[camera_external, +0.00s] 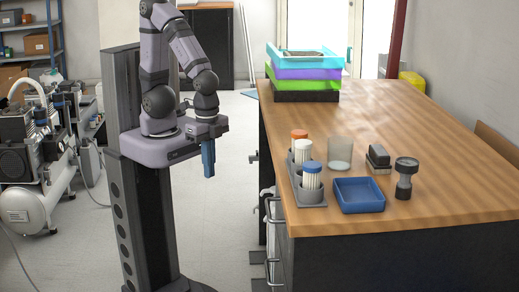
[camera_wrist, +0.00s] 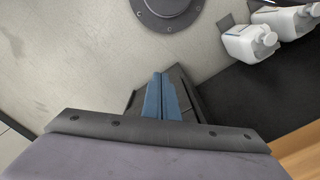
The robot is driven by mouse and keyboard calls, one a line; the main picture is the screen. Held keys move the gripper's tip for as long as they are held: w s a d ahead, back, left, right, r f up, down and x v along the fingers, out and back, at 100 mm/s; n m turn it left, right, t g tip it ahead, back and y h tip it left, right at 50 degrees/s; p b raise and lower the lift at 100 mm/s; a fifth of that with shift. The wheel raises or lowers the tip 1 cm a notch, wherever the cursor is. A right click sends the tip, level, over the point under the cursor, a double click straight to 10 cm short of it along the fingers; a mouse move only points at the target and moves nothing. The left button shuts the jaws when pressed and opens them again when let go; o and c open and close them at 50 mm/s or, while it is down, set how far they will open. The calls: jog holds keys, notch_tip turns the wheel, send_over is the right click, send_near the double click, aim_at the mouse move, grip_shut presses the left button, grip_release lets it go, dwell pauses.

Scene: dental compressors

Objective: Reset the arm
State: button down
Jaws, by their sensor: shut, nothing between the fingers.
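My arm stands folded on its column left of the workbench in the external view. My gripper (camera_external: 208,172) has blue fingers that point down beside the column, apart from the bench. In the wrist view, the gripper (camera_wrist: 161,78) shows its two blue fingers together with nothing between them. It hangs over the floor, away from the bench objects.
The wooden bench (camera_external: 430,120) holds a blue tray (camera_external: 358,196), a grey holder (camera_external: 310,197) with capped containers, a clear cup (camera_external: 340,153), a dark block (camera_external: 378,158) and stacked coloured trays (camera_external: 303,73). White bottles (camera_wrist: 250,42) show in the wrist view. Compressors (camera_external: 30,165) stand left.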

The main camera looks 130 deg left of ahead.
notch_tip(320, 180, up, 15)
jog(key=p, duration=1.3)
